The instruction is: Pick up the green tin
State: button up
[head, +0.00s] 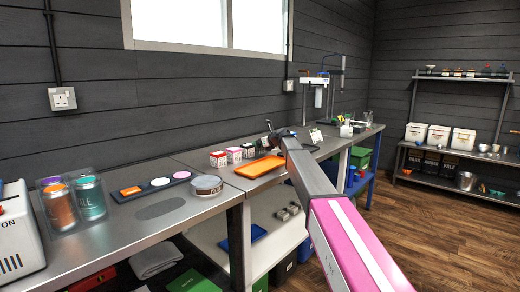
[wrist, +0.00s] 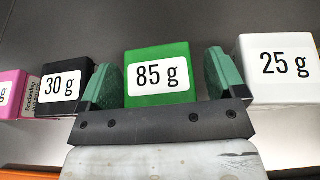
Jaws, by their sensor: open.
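The green tin (wrist: 160,56), a box with a white "85 g" label, stands upright in the middle of the wrist view. My gripper (wrist: 162,82) is open, with one green-padded finger at each side of the tin. Slim gaps seem to show beside it; contact cannot be told. In the head view my gripper (head: 274,138) is small and partly hidden by my arm.
A black "30 g" box (wrist: 67,85) stands close left of the tin, a white "25 g" box (wrist: 282,68) to the right, and a pink box (wrist: 12,92) farther left. An orange tray (head: 259,167) lies in front of the row. Clear canisters (head: 90,198) stand at the bench's left.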

jog(key=c, duration=1.1)
jog(key=shift+o, duration=0.2)
